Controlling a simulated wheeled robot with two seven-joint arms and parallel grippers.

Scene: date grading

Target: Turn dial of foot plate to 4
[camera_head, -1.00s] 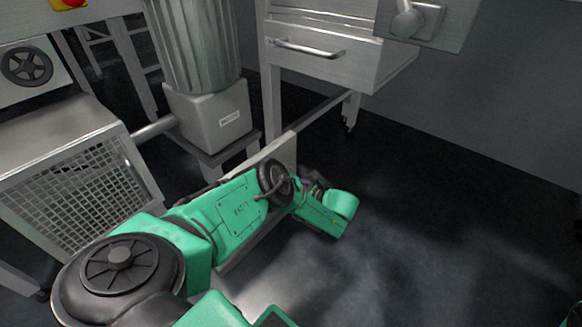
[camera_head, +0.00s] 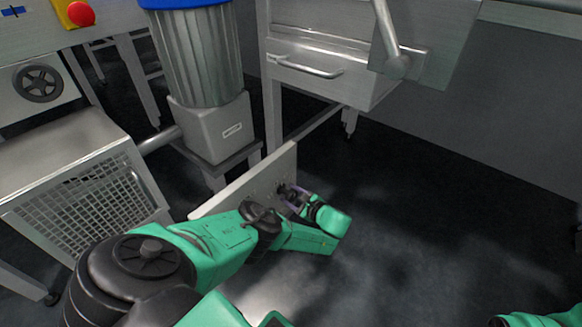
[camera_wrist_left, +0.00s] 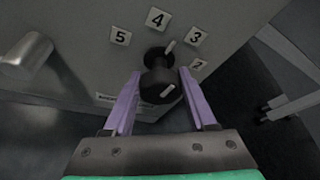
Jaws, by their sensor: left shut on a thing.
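The foot plate (camera_head: 228,188) is a long pale panel standing low in the middle of the head view. In the left wrist view its face (camera_wrist_left: 85,35) carries white tags 5, 4, 3 and 2 around a black dial (camera_wrist_left: 158,82). A white mark at the dial's base lies between 4 and 3, closer to 3. My left gripper (camera_wrist_left: 160,90) has its purple fingers on both sides of the dial and is shut on it. In the head view the left gripper (camera_head: 292,194) is at the plate's right part, and the dial is mostly hidden. My right gripper is out of view.
A metal peg (camera_wrist_left: 25,55) juts from the plate left of the dial. Behind the plate stand a ribbed motor (camera_head: 200,70) on a grey box and a drawer cabinet (camera_head: 318,75). A mesh-sided guard (camera_head: 85,195) is at left. Open dark floor lies at right.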

